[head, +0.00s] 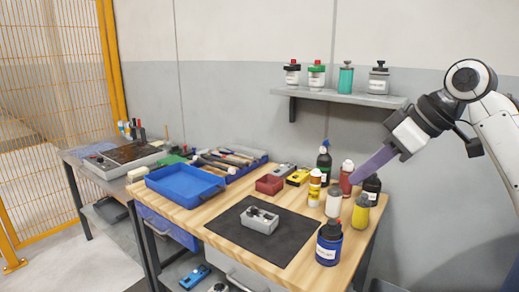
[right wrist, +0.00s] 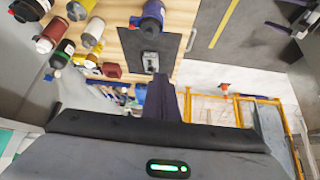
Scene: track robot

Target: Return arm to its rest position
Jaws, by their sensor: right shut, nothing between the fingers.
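My right arm (head: 440,105) comes in from the right in the head view, raised against the wall. Its right gripper (head: 354,178) points down and to the left, with its purple fingers shut and empty. In the head view the fingertips overlap the area just right of a red bottle (head: 346,174); contact cannot be told. In the right wrist view the shut purple fingers (right wrist: 160,82) show against the bench, with nothing between them. My left gripper is in neither view.
Bottles, including a blue one (head: 328,243) and a yellow one (head: 361,212), crowd the right of the wooden bench (head: 205,215). A black mat (head: 290,240) bears a grey box (head: 260,219). A blue tray (head: 185,184) lies left. A wall shelf (head: 340,97) holds several containers.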

